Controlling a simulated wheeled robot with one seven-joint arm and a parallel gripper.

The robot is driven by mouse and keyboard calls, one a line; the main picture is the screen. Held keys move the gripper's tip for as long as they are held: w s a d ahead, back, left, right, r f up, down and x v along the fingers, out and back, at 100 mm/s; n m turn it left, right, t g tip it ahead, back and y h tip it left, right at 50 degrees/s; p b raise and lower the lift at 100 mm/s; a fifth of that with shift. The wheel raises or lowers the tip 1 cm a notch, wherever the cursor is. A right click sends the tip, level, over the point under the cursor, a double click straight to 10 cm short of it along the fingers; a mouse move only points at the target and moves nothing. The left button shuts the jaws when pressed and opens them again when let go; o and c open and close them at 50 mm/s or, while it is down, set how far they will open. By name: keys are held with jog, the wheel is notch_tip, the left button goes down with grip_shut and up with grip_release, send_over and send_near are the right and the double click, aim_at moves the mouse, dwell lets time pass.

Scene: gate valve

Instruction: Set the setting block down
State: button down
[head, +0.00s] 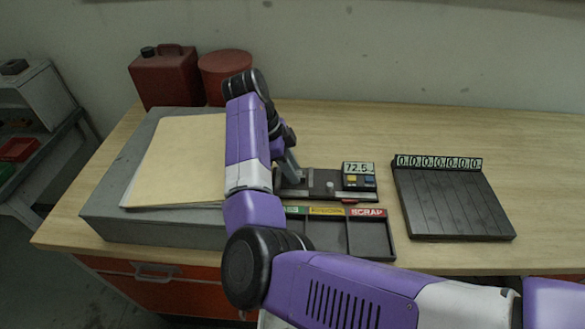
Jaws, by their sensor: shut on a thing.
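My gripper (290,167) is over the left end of a dark measuring fixture (328,186), partly hidden by my purple arm. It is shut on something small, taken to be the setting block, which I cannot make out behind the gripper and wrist. I cannot tell whether it touches the fixture. The fixture has a pale round knob near its middle. At its right end stands a readout (358,168) showing 72.5, with a yellow and a blue button below.
In front of the fixture is a dark sorting tray (371,238) with green, yellow and red SCRAP labels, its left part behind my arm. A slotted black rack (453,203) with a row of zeros lies right. A grey block (150,226) bearing a beige folder (180,160) is left. Red containers (165,78) stand behind.

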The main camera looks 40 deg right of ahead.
jog(key=c, duration=1.1)
grip_release()
jog(key=shift+f, duration=0.1)
jog(key=b+v, duration=0.1)
jog(key=v, duration=1.1)
jog(key=shift+s, duration=0.1)
